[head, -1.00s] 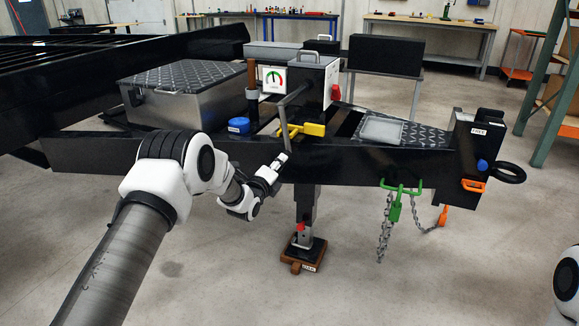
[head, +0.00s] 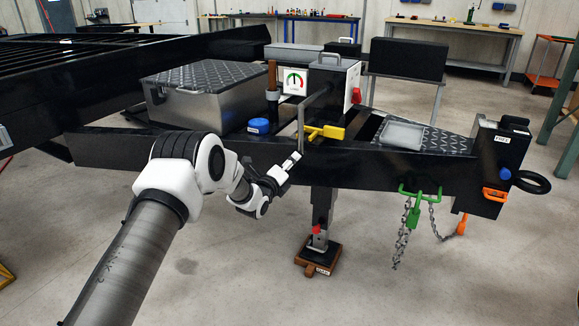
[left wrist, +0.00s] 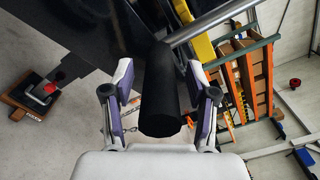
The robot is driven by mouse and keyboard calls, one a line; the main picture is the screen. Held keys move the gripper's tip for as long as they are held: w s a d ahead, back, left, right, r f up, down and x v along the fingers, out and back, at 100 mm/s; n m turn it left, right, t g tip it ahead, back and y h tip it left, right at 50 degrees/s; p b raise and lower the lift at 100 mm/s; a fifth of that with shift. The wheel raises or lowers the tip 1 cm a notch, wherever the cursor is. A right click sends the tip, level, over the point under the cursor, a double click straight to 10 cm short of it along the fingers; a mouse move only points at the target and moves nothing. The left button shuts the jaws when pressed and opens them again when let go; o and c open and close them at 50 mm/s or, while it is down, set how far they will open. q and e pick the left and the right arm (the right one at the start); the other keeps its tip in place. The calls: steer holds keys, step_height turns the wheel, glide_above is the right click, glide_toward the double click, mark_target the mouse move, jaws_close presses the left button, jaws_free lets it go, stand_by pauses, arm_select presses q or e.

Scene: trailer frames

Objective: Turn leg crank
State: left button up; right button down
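In the head view my left gripper (head: 294,160) is at the crank's lower end, in front of the frame beam; the grip is hard to make out there. The support leg (head: 322,208) stands below on a wooden block (head: 317,262). My right gripper is out of view.
A yellow handle (head: 325,132) sits just behind the crank. A dial gauge (head: 294,82) is on the box's left. A blue cap (head: 258,125) lies left on the frame. Green hooks with chains (head: 420,196) hang at the right. Floor in front is clear.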

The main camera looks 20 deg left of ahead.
arm_select(q)
steer(key=s, duration=1.2)
steer(key=shift+a, duration=0.15)
steer(key=shift+f, duration=0.1)
